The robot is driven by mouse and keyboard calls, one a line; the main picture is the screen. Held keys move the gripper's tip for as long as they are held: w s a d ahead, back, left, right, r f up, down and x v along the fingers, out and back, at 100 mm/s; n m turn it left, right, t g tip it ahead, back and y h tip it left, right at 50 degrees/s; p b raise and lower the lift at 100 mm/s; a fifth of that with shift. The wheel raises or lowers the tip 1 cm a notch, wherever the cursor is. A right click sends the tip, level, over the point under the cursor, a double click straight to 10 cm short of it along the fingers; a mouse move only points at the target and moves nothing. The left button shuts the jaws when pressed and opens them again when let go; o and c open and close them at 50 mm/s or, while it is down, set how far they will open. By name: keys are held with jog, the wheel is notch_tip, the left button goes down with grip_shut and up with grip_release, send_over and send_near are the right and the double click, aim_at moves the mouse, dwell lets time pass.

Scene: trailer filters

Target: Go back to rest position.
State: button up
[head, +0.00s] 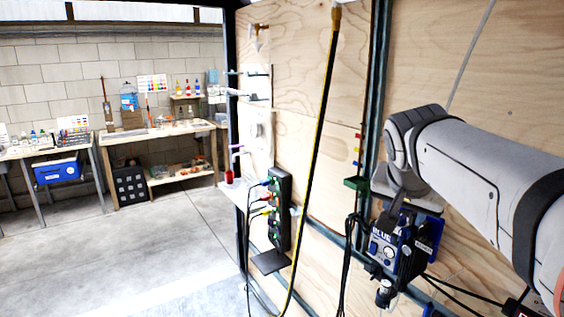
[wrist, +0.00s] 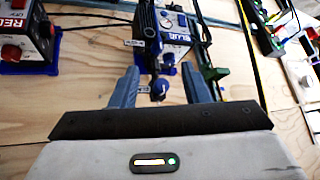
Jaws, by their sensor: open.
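My gripper (wrist: 160,68) is open, with its two blue-grey fingers spread apart in the wrist view. A blue and black unit labelled BLUE (wrist: 176,35) lies just beyond the fingertips, fixed to the plywood wall. A dark fitting with a round blue end (wrist: 160,88) on that unit shows in the gap between the fingers, and I see no grip on it. In the head view my arm reaches in from the right. The BLUE unit (head: 384,248) hangs below its wrist, and my fingers are mostly hidden there.
A similar unit labelled RED (wrist: 27,35) sits at the left in the wrist view. A black strip with coloured plugs (head: 281,210) and a yellow-black hose (head: 318,150) are on the plywood wall. A workbench (head: 160,135) stands far back left; the concrete floor (head: 150,245) is clear.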

jog(key=s+a+f+n+g+y, duration=0.1)
jog(key=s+a+f+n, duration=0.2)
jog(key=s+f, duration=0.4)
jog(key=s+a+f+n+g+y, duration=0.2)
jog(key=s+a+f+n, duration=0.2)
jog(key=f, duration=0.9)
jog(key=s, duration=0.3)
jog(key=shift+s+g, duration=0.15)
jog(key=shift+g, duration=0.15)
